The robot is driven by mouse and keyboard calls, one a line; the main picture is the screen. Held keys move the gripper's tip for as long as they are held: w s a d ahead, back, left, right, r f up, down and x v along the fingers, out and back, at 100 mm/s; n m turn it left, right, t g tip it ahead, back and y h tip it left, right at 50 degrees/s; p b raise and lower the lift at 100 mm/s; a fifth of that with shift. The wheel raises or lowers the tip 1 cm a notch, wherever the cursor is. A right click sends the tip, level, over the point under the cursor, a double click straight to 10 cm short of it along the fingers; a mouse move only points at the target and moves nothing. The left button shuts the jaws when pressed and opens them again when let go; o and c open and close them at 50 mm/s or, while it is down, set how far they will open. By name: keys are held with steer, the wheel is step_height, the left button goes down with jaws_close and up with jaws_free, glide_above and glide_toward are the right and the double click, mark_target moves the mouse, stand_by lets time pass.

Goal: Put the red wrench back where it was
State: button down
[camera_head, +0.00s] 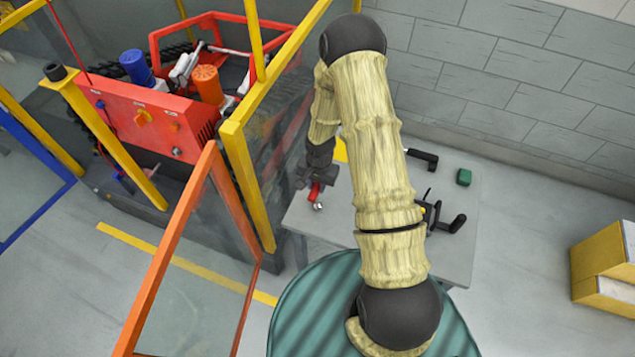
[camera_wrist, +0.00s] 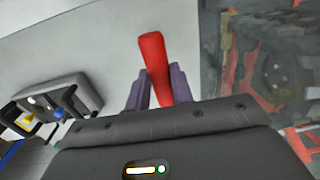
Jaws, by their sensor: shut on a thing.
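The red wrench shows in the wrist view (camera_wrist: 153,62) as a red handle standing out between the fingers. My gripper (camera_wrist: 155,88) is shut on it. In the head view my gripper (camera_head: 309,183) is above the left edge of the grey table (camera_head: 458,215), and the wrench (camera_head: 315,192) hangs at its tip with a silvery end below. I cannot tell whether the wrench touches the table. My arm hides the middle of the table and whatever lies there.
A green block (camera_head: 464,177), a black tool (camera_head: 422,158) and black hook-like holders (camera_head: 450,222) are on the table's right part. A yellow-framed enclosure (camera_head: 237,165) with a red machine (camera_head: 150,125) stands close to the left.

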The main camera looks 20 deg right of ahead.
steer(key=shift+d, duration=0.1)
steer(key=c, duration=1.2)
jaws_free()
steer(key=shift+w+r, duration=0.1)
steer(key=shift+r, duration=0.55)
step_height(320, 180, up, 11)
steer(key=b, duration=0.2)
steer(key=shift+s+d+f, duration=0.15)
steer(key=shift+s+d, duration=0.1)
steer(key=shift+s, duration=0.05)
